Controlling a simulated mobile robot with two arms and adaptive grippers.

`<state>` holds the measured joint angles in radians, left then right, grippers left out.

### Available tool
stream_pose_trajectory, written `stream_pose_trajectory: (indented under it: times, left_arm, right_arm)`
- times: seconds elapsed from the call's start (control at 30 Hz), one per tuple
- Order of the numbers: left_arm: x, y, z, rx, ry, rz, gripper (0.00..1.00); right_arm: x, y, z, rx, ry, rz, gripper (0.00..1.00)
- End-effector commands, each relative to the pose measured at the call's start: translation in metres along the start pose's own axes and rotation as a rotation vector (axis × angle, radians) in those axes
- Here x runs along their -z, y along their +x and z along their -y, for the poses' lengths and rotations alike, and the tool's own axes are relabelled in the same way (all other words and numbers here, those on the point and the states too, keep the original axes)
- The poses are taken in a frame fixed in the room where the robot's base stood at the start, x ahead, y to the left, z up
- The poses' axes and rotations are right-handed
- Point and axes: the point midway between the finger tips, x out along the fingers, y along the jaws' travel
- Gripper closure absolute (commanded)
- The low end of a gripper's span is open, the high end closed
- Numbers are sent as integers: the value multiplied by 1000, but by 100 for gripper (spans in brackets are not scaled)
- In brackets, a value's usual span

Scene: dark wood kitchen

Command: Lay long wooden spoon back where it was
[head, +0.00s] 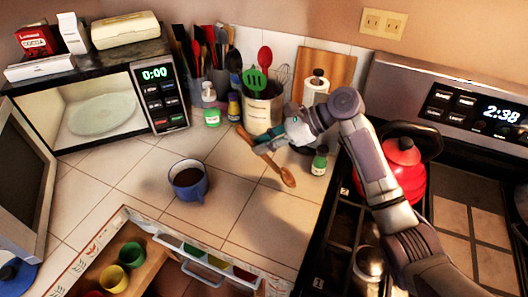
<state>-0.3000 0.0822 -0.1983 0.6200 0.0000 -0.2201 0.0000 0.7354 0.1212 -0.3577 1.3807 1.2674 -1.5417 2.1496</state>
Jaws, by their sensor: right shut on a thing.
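The long wooden spoon (274,166) lies slantwise over the tiled counter in the head view, its bowl end toward the lower right and its handle end toward the upper left. My right gripper (265,140) reaches in from the right and is shut on the spoon's handle. The gripper covers part of the handle. I cannot tell whether the spoon touches the tiles or is held just above them. My left gripper is not in view.
A utensil crock (263,108) and a green-capped bottle (319,160) stand close to the spoon. A blue mug (188,180) of dark liquid stands to the left. A red kettle (403,172) is on the stove. An open drawer (150,262) juts out in front. Tiles below the spoon are clear.

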Motion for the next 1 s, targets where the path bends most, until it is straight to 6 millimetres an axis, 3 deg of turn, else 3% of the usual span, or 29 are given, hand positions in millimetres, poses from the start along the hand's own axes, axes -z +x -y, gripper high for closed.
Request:
stream_pose_trajectory:
  times: [0.23, 0.63, 0.67, 0.8, 1.0]
  left_arm:
    - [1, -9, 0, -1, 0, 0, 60]
    - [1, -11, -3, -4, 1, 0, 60]
    - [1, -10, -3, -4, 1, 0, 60]
    - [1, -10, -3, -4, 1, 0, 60]
    - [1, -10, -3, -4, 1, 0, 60]
  right_arm:
    - [28, 18, -1, -1, 5, -1, 100]
    - [33, 21, -1, -1, 4, 0, 100]
    - [34, 21, -1, -1, 3, 0, 76]
    - [34, 21, -1, -1, 3, 0, 54]
    - [34, 21, -1, -1, 3, 0, 54]
